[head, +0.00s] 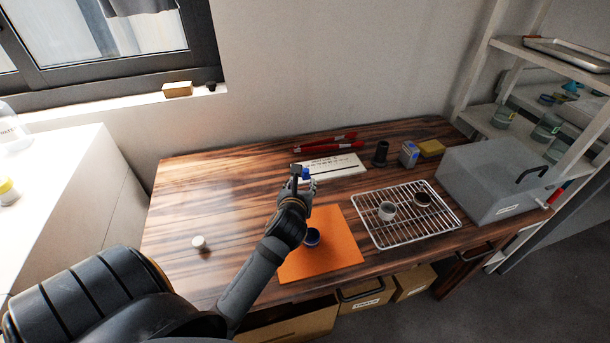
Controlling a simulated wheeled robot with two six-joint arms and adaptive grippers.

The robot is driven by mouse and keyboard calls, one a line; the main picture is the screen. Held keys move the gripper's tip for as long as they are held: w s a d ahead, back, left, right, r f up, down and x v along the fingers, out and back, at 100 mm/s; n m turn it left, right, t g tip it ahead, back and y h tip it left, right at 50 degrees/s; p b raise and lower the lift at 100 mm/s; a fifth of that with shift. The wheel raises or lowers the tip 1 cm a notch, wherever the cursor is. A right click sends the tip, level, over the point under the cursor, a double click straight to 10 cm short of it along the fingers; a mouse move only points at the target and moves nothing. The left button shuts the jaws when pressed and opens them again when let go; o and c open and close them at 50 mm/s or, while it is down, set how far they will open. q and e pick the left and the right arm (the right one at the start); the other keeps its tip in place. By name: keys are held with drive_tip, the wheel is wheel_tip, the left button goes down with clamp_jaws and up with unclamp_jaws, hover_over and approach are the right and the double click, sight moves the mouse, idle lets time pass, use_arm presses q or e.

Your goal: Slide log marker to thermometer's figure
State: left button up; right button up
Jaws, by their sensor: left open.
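A white log strip (335,167) with small dark print lies at the back middle of the wooden table. A small blue piece, which looks like the log marker (306,173), shows at the strip's left end. My left gripper (303,176) is open right at that end, beside or over the blue piece. I cannot tell whether they touch, and the gripper hides part of the strip's end. A small grey and blue device, perhaps the thermometer (409,154), stands right of the strip. Its figure is too small to read. My right gripper is not in view.
A wire rack (408,228) holds two cups. Red tongs (325,143) lie behind the strip. The table's left side is mostly clear.

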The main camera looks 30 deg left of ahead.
sight(306, 170)
use_arm(q)
drive_tip(key=b+x, duration=0.1)
drive_tip(key=x, duration=0.9)
drive_tip(key=shift+s, duration=0.1)
clamp_jaws()
